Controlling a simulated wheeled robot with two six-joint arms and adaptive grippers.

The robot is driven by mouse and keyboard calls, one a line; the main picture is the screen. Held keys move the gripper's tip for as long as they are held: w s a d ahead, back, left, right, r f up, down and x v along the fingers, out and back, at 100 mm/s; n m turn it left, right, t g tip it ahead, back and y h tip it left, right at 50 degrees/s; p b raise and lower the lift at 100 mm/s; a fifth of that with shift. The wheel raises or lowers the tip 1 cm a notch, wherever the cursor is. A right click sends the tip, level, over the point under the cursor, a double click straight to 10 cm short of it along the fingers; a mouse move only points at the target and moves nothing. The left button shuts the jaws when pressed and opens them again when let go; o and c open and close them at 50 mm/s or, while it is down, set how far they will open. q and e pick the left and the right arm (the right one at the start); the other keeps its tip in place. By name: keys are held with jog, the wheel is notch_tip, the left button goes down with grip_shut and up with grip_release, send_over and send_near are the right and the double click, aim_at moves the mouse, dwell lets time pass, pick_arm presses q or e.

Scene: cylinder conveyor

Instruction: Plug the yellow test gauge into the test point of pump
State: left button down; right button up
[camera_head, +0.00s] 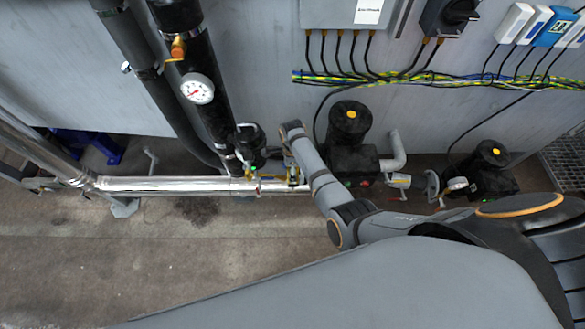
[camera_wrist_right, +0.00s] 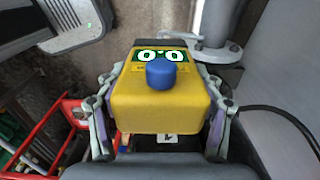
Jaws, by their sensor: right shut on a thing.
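A yellow test gauge (camera_wrist_right: 160,105) with a green display showing digits and a blue round knob fills the middle of the right wrist view. My right gripper (camera_wrist_right: 158,82) is shut on it, one finger along each side. In the head view my right arm reaches in from the right over the pipework, and the gripper is too small to make out clearly. A black pump (camera_head: 349,120) with a yellow-dotted top stands just right of my forearm. A smaller black pump (camera_head: 492,158) stands further right. I cannot make out the test point. My left gripper is not in view.
A silver pipe (camera_head: 165,186) runs low across the left. A dark vertical pipe carries a round dial (camera_head: 197,89). Cables (camera_head: 440,80) run along the wall. The concrete floor (camera_head: 190,260) in front is clear. A red-framed basket (camera_wrist_right: 45,140) shows in the wrist view.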

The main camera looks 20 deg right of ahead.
jog(key=o, duration=1.5)
jog(key=shift+f, duration=0.1)
notch_tip(320, 180, up, 8)
jog(key=shift+f, duration=0.2)
